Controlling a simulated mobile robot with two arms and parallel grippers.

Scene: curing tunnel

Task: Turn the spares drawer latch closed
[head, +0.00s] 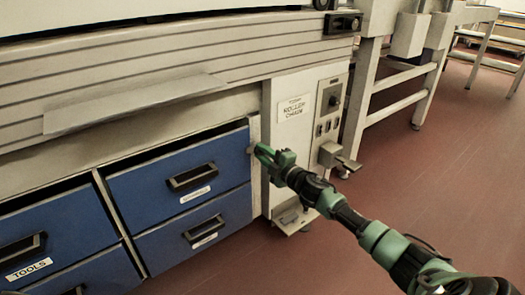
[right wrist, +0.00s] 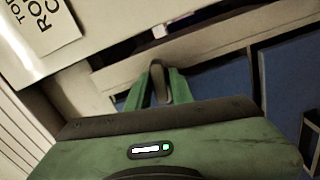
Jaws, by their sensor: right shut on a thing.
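The blue drawers are at the left of the head view. The upper right drawer (head: 178,178) has a dark handle and a white label too small to read. The drawer below it (head: 200,236) also has a blurred label, so I cannot tell which is the spares drawer. My right gripper (head: 263,152) is at the upper right edge of the upper right drawer, against the cabinet frame. In the right wrist view its green fingers are shut on a dark grey rounded latch (right wrist: 158,82). The latch's exact turn is hard to tell. My left gripper is not in view.
A panel labelled roller chain (head: 293,109) with a dial and switches stands right of the drawers. A grey bracket (head: 338,158) juts out from it. A sloping metal shelf (head: 130,103) overhangs the drawers. The red floor (head: 440,170) to the right is clear.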

